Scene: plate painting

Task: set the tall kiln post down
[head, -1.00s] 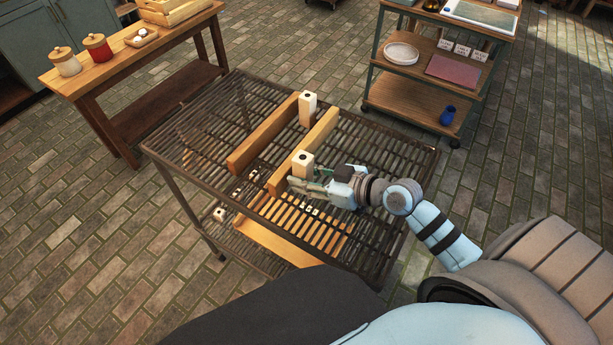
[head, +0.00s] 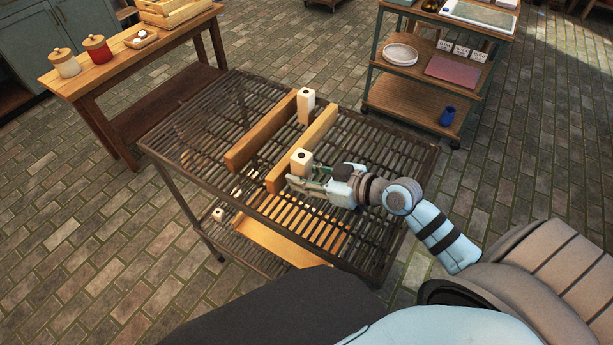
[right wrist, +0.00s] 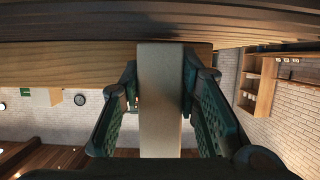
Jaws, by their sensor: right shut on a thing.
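A cream square-sided kiln post (head: 300,163) with a dark hole in its top stands upright at the near end of the right wooden rail on the slatted rack. My right gripper (head: 292,181) is shut on it, coming in from the right. In the right wrist view the post (right wrist: 160,105) sits between both green fingers, its end close to the slatted surface and in front of the wooden rail. I cannot tell whether it touches the slats. A second similar post (head: 306,105) stands at the rails' far end. My left gripper is not in view.
Two wooden rails (head: 262,135) lie on the slatted metal rack (head: 185,118). Its right side is free. A wooden table (head: 100,74) with lidded jars stands at the back left. A shelf cart (head: 405,97) stands at the back right.

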